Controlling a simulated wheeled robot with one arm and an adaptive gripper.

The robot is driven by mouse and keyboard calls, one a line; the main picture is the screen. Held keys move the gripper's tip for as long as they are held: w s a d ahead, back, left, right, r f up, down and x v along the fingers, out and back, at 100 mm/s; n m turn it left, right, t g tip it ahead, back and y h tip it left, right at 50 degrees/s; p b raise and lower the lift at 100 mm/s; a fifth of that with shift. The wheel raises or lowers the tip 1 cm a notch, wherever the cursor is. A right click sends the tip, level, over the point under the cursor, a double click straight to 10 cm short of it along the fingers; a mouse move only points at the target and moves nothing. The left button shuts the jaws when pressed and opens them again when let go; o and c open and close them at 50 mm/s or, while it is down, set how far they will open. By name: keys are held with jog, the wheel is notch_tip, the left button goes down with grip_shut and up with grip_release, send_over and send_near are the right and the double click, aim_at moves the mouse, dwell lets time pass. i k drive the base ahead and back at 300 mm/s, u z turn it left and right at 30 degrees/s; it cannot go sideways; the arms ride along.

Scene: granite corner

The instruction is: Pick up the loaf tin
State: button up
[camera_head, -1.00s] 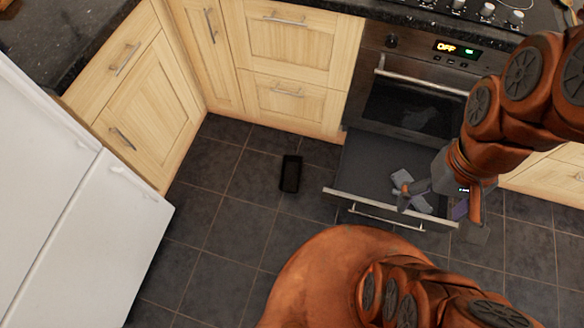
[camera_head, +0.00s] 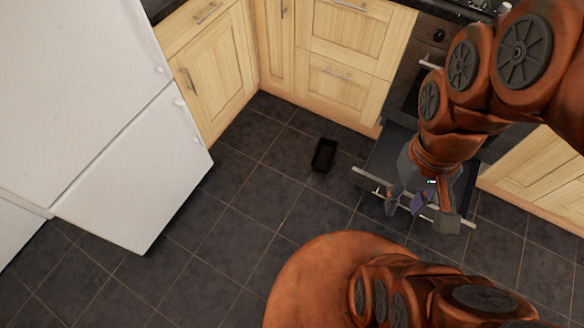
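The loaf tin (camera_head: 324,155) is a small black, rectangular, open-topped tin. It lies on the dark tiled floor in front of the pale wood cabinets, left of the pulled-out oven drawer. My gripper (camera_head: 422,210) is to the right of the tin and well apart from it, over the front of the drawer. Its two fingers are spread. A small purple patch shows between them; I cannot tell whether it is a thing in the drawer or part of the gripper.
The oven drawer (camera_head: 367,181) stands out into the room, partly hidden by my arm. A white fridge (camera_head: 135,170) stands at the left. Wooden cabinets (camera_head: 340,95) close off the back. The tiled floor (camera_head: 215,235) around the tin is clear.

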aim_at(324, 155)
jog(key=u, duration=0.6)
jog(key=k, duration=0.85)
jog(key=u, duration=1.2)
jog(key=i, duration=1.75)
jog(key=z, duration=1.15)
jog(key=i, duration=0.4)
jog(key=z, duration=0.35)
